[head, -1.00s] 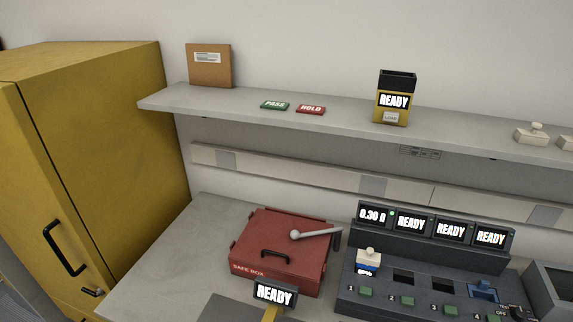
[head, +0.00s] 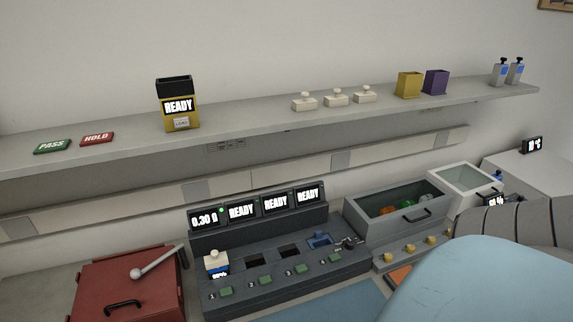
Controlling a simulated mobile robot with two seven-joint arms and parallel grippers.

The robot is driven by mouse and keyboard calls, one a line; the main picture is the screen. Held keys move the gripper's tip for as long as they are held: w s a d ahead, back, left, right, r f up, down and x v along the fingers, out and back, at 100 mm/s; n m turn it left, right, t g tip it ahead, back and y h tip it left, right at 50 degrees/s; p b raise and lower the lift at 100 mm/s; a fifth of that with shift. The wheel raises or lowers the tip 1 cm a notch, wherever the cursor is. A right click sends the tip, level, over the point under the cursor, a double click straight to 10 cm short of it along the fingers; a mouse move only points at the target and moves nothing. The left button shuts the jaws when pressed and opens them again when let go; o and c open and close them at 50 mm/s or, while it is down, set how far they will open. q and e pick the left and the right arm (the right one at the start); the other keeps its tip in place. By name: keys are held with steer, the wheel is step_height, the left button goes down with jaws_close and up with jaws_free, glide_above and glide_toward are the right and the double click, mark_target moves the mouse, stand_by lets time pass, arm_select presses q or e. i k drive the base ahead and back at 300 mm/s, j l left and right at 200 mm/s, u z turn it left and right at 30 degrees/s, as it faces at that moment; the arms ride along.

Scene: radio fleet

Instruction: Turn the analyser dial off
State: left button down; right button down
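The analyser (head: 240,282) is a dark grey bench unit at the lower middle of the head view. Its raised back carries a row of small screens, the first reading 0.30 with a green light, the others READY. A white and blue block (head: 215,260) stands in the first bay. A blue piece (head: 320,240) sits in the last bay. The dial (head: 349,243) is small and dark, at the analyser's right end; its setting is too small to read. Neither gripper is in view.
A red box (head: 128,292) with a grey lever stands left of the analyser. A shelf (head: 240,125) runs above. My light blue arm part covers the lower right.

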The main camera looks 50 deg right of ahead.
mark_target(350, 245)
steer(key=z, duration=1.6)
